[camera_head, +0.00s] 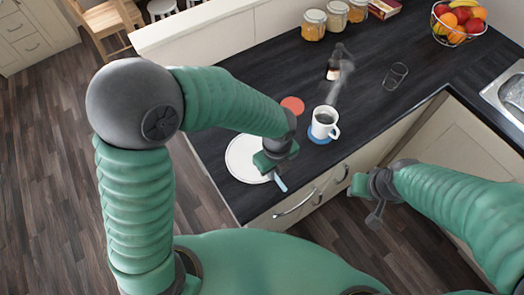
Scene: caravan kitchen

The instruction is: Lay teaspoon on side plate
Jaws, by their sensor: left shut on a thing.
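The white side plate (240,150) lies on the dark worktop near its front edge, partly covered by my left gripper. My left gripper (275,164) points down over the plate's right side and is shut on a thin thing with a pale blue end (281,185), which I take to be the teaspoon. That end sticks out toward the worktop's front edge; the rest is hidden by the gripper. I cannot tell whether it touches the plate. My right gripper (366,192) is off the worktop, in front of the cabinets; its jaws do not show clearly.
Behind are a red-orange disc (292,105), a small dark bottle (334,69) and a clear glass (396,75). Jars (314,25) and a fruit basket (459,20) stand farther back.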

